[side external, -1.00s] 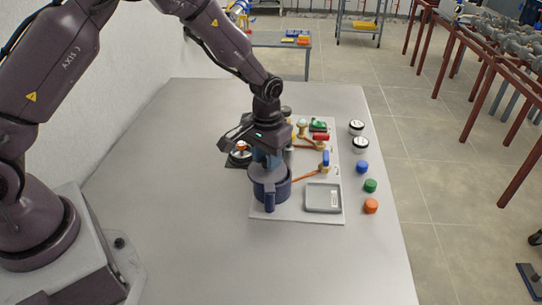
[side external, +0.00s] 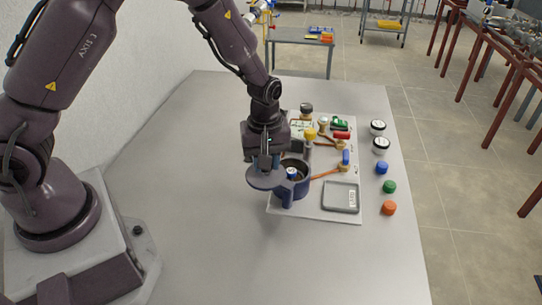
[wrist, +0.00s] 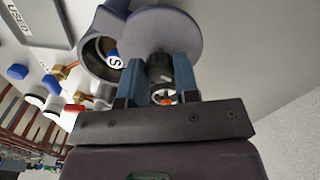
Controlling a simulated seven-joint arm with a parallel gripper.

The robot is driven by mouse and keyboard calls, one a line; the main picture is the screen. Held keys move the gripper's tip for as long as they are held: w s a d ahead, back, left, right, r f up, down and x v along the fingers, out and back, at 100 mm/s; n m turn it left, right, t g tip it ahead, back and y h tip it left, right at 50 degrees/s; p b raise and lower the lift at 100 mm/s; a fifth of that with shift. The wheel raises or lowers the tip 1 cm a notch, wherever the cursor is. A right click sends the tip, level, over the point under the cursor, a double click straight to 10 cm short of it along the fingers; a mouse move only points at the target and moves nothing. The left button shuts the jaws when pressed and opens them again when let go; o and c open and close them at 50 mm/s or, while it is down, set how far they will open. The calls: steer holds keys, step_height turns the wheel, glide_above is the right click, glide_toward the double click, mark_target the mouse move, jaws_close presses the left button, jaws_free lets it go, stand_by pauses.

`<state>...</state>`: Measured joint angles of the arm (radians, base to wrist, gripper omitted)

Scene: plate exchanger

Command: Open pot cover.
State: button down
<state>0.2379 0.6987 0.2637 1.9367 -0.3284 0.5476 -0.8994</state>
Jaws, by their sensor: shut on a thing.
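The pot (side external: 300,172) is dark blue and stands open on the white board. Inside it shows a small blue and white thing, marked with an S in the wrist view (wrist: 114,62). The pot cover (side external: 264,179) is a flat blue-grey disc, held to the left of the pot's mouth. In the wrist view the cover (wrist: 165,32) overlaps part of the pot's rim. My gripper (wrist: 160,82) is shut on the cover's dark knob, with a blue finger on each side. In the side view my gripper (side external: 266,160) is above the cover.
The white board (side external: 322,208) holds a grey tray (side external: 341,196), valves with coloured handles and pipes behind the pot. Orange (side external: 389,208), green (side external: 389,187) and blue (side external: 381,167) caps and black-and-white jars stand to the right. The table left of the board is clear.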

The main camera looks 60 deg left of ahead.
steer(key=n, duration=0.2)
steer(key=s+d+n, duration=0.1)
steer(key=s+n, duration=0.1)
steer(key=n, duration=0.1)
steer(key=shift+s+d+n, duration=0.15)
steer(key=shift+d+n, duration=0.15)
steer(key=shift+d, duration=0.05)
steer(key=shift+s+d+n, duration=0.3)
steer(key=shift+d+n, duration=0.2)
steer(key=shift+n, duration=0.7)
steer(key=shift+s+d+n, duration=0.3)
steer(key=shift+d+n, duration=0.2)
steer(key=shift+n, duration=0.7)
steer(key=c, duration=0.8)
jaws_free()
steer(key=shift+c, duration=0.2)
step_height(320, 180, up, 13)
